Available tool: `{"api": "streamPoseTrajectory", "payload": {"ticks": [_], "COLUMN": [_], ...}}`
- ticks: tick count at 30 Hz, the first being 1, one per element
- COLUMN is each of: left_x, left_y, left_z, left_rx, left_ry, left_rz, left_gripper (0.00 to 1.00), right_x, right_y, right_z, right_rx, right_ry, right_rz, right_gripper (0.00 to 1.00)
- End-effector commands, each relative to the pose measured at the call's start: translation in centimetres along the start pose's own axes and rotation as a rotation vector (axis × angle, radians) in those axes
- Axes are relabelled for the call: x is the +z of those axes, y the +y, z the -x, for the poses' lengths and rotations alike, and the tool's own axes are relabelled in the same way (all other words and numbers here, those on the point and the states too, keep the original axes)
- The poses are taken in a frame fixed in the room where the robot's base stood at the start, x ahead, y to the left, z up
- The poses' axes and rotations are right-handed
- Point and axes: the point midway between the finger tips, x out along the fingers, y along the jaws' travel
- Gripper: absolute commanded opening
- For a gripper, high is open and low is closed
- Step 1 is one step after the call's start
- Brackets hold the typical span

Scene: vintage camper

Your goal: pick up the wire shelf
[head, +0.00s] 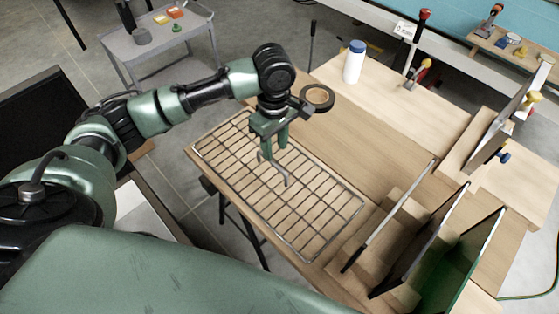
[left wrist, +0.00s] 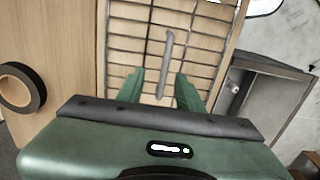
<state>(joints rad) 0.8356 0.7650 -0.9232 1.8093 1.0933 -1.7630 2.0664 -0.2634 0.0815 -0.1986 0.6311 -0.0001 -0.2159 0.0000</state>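The wire shelf (head: 315,207) is a dark metal grid lying flat on the wooden workbench; it also shows in the left wrist view (left wrist: 205,42). A grey bar, apparently its handle (head: 276,174), stands over the middle of the grid. My left gripper (head: 273,150) points down over the shelf at this bar. In the left wrist view its two green fingers (left wrist: 160,86) are apart, with the grey handle (left wrist: 166,60) showing in the gap between them. Whether either finger touches the bar cannot be told. My right gripper is not in view.
A black tape roll (head: 318,95) lies on the bench behind my left gripper. A white bottle (head: 352,66) with a blue cap stands farther back. A wooden rack (head: 405,213) with upright panels stands close to the shelf's right end. A grey cart (head: 165,40) is at upper left.

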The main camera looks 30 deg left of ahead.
Motion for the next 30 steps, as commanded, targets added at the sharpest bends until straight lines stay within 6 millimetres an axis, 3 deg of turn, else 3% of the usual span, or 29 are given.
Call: {"api": "streamPoseTrajectory", "payload": {"ticks": [6, 9, 13, 16, 20, 24, 28, 30], "left_x": [-0.2, -0.6, -0.8, -0.8, -0.8, -0.8, -0.8, -0.8], "left_y": [-0.1, 0.0, 0.1, 0.1, 0.1, 0.1, 0.1, 0.1], "left_z": [-2.5, -3.8, -5.8, -6.8, -7.2, -7.2, -7.2, -7.2], "left_rx": [-0.003, -0.003, -0.001, 0.0, 0.001, 0.002, 0.002, 0.002], "left_ry": [0.001, 0.0, 0.0, 0.0, 0.001, 0.0, 0.0, 0.0], "left_rz": [0.0, -0.001, -0.001, -0.003, -0.004, -0.004, -0.004, -0.004], "left_gripper": [0.36, 0.36, 0.36, 0.36, 0.36, 0.36, 0.03, 0.0], "right_x": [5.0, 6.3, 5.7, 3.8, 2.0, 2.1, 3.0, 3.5], "right_y": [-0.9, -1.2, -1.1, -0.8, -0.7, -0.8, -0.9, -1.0], "right_z": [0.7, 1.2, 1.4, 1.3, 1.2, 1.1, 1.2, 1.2], "right_rx": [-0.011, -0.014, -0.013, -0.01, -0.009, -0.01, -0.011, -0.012], "right_ry": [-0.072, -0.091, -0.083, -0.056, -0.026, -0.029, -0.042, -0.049], "right_rz": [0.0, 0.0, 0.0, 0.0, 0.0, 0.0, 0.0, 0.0], "right_gripper": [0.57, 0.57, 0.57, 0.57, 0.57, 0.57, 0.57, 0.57]}}
